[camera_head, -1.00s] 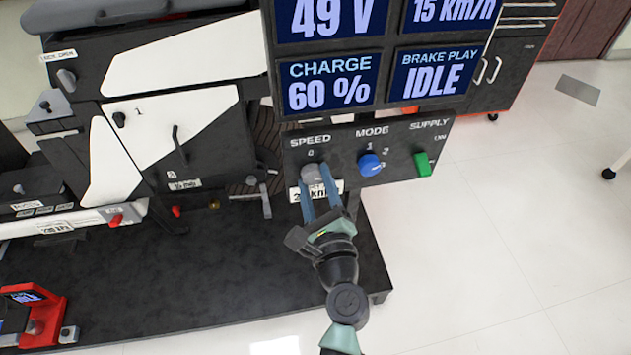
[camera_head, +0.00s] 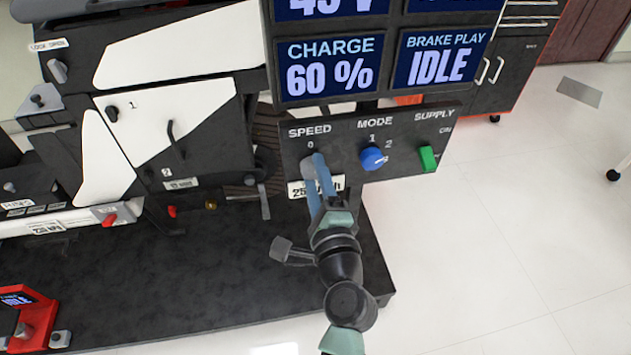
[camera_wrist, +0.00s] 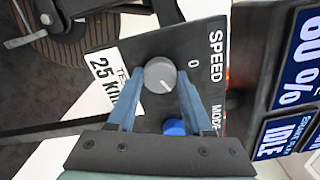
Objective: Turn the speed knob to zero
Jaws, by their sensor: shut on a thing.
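The grey speed knob (camera_wrist: 161,74) is on the dark control panel below the SPEED label and the 0 mark. My gripper (camera_wrist: 158,92) is shut on it, with one blue finger on each side in the wrist view. In the head view my gripper (camera_head: 318,172) covers much of the speed knob (camera_head: 309,164). A white 25 km/h plate (camera_wrist: 104,78) is beside the knob and partly hidden.
The blue mode knob (camera_head: 373,158) and green supply switch (camera_head: 428,158) are right of the speed knob. Display screens (camera_head: 330,66) hang just above the panel. The black platform (camera_head: 200,280) lies below, and open white floor (camera_head: 480,270) is to the right.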

